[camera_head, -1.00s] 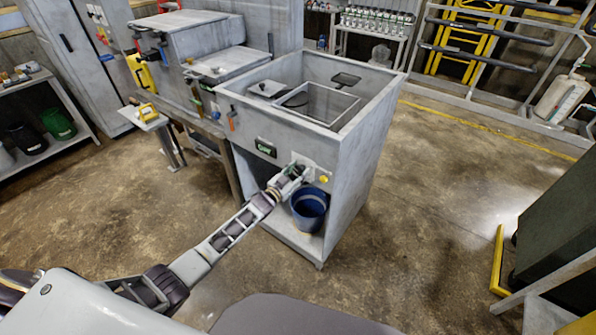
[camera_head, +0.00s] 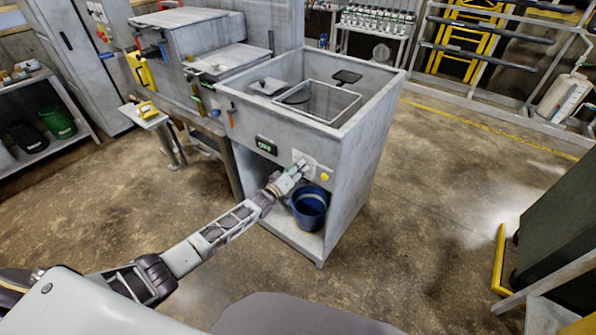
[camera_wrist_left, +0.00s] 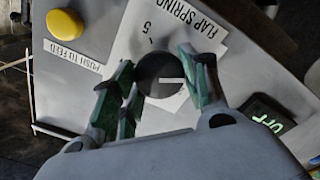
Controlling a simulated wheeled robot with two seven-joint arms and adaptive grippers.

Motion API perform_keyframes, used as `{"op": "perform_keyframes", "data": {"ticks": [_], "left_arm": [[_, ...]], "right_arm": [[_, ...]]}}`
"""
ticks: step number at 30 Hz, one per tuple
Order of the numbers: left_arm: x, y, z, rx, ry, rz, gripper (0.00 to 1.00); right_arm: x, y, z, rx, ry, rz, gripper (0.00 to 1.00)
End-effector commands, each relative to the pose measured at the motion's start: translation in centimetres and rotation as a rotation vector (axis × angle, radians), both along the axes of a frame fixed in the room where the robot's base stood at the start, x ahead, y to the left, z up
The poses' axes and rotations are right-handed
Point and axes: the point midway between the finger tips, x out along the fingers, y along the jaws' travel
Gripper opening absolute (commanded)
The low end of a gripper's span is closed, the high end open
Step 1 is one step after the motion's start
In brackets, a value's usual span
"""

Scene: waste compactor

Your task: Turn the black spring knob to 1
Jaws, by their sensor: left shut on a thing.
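The black spring knob (camera_wrist_left: 161,75) shows in the left wrist view, round and dark with a pale pointer line. It sits on a white label plate (camera_wrist_left: 165,38) reading "FLAP SPRING" with a "5" visible; a "1" is not readable. My left gripper (camera_wrist_left: 160,82) has its green-padded fingers on both sides of the knob, shut on it. In the head view my left gripper (camera_head: 299,168) reaches the front panel of the grey compactor cabinet (camera_head: 345,150), hiding the knob. My right gripper is not in view.
A yellow button (camera_wrist_left: 65,24) marked "PUSH TO FEED" sits beside the knob. A dark display (camera_wrist_left: 268,120) reads "OFF". A blue bucket (camera_head: 310,205) stands in the cabinet below. Open floor lies in front and to the right.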

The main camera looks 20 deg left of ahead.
Motion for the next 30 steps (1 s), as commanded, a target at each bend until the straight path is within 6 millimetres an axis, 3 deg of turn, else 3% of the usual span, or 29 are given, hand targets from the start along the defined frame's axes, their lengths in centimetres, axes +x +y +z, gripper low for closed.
{"op": "perform_keyframes", "data": {"ticks": [12, 21, 29, 30], "left_arm": [[0.0, 0.1, -0.3, -0.233, 0.087, 0.001, 0.21], [0.0, 0.1, -0.2, -0.270, 0.102, 0.000, 0.21], [0.0, 0.1, -0.2, -0.270, 0.102, 0.000, 0.21], [0.0, 0.1, -0.2, -0.270, 0.102, 0.000, 0.50]], "right_arm": [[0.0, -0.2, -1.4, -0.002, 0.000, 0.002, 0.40], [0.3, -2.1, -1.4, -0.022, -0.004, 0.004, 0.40], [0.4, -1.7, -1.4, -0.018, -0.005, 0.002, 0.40], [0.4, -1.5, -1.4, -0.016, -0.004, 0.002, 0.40]]}}
